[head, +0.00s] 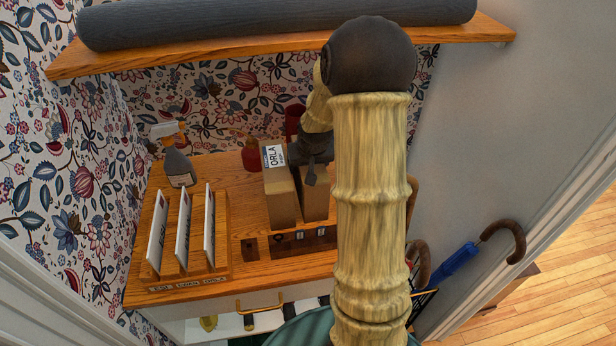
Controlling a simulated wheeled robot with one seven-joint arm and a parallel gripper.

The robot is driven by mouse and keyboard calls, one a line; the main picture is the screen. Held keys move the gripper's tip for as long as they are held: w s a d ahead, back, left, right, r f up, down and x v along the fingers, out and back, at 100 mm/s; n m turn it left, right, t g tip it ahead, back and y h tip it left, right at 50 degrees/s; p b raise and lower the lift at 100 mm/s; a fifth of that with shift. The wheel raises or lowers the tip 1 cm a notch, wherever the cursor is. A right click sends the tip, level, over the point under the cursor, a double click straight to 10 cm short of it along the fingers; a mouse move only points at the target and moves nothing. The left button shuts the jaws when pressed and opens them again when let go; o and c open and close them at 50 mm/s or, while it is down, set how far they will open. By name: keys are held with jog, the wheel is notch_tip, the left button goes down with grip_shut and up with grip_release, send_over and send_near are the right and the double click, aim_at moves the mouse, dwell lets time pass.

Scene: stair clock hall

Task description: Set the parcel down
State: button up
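A brown cardboard parcel (315,203) is upright over the wooden counter, close behind a low dark wooden strip. My gripper (313,172) is dark and comes down on its top. One finger lies against the parcel's near face, and the other is hidden. The gripper appears shut on the parcel. A brown box (280,204) with a white label reading ORLA stands close on its left, with a narrow dark gap between them. I cannot tell whether the parcel's base touches the counter (240,215). My arm hides the space to the right.
A rack (218,272) with upright white cards stands at the counter's left front. A shelf (150,60) with a grey roll (220,22) hangs above. Umbrellas (455,262) lean at the right.

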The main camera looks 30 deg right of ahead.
jog(key=shift+f, duration=0.25)
dwell(0.5)
jog(key=c, duration=1.1)
notch_tip(320, 180, up, 11)
jog(key=shift+f, duration=0.2)
